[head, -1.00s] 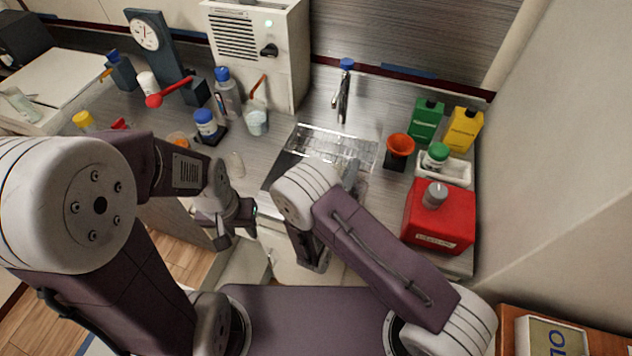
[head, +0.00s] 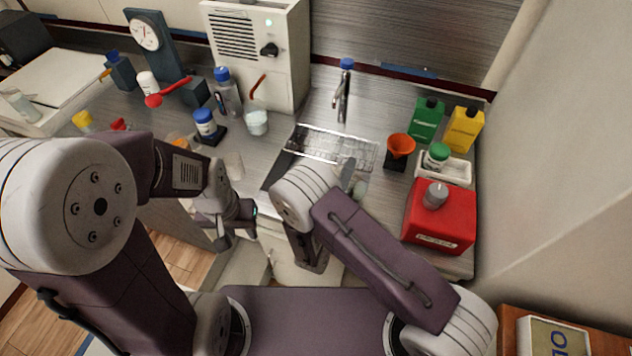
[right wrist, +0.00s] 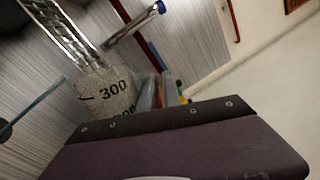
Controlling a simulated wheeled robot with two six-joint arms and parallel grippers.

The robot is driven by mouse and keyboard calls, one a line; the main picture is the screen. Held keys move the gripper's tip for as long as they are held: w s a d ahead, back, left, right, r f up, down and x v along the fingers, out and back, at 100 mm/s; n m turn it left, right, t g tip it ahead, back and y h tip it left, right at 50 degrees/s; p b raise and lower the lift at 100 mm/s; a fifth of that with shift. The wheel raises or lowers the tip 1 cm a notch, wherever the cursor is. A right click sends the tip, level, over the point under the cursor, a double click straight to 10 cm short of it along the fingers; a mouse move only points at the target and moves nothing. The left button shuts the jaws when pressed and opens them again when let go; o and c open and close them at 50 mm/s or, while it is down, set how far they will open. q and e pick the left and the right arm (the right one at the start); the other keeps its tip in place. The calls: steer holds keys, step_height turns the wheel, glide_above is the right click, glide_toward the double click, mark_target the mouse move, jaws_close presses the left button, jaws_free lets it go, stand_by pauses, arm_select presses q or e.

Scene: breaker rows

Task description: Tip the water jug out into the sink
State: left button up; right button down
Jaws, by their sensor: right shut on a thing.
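The water jug (right wrist: 108,92) is a clear, speckled vessel with black marks, "300" among them, in the right wrist view. It looks tilted there; whether water is in it or leaving it I cannot tell. My right gripper (head: 347,172) is shut on the jug at the sink's front right, mostly hidden by my own forearm in the head view. The sink (head: 285,168) is a steel basin with a wire rack, partly behind that arm. The tap (head: 343,95) stands behind it. My left gripper (head: 238,222) hangs in front of the counter, apart from the jug; its jaws are unclear.
Right of the sink stand an orange funnel (head: 400,146), a green bottle (head: 425,120), a yellow bottle (head: 464,130) and a red canister (head: 440,217). To the left are a white-grey machine (head: 240,40), a small beaker (head: 256,122) and a blue-capped jar (head: 205,124).

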steer(key=shift+w+a+r+n+p, duration=0.25)
steer(key=shift+a+n+p, duration=0.1)
steer(key=shift+a+n, duration=0.25)
steer(key=shift+w+a+r+n+p, duration=0.1)
steer(key=shift+a+r+n+p, duration=0.2)
steer(key=shift+a+n, duration=0.25)
stand_by(0.8)
steer(key=shift+w+a+r+n+t+y+p, duration=0.25)
steer(key=shift+a+n+p, duration=0.2)
steer(key=shift+n, duration=0.25)
steer(key=shift+w+a+r+n+t+y+p, duration=0.1)
steer(key=shift+a+n+y+p, duration=0.25)
steer(key=shift+a+n, duration=0.25)
stand_by(0.8)
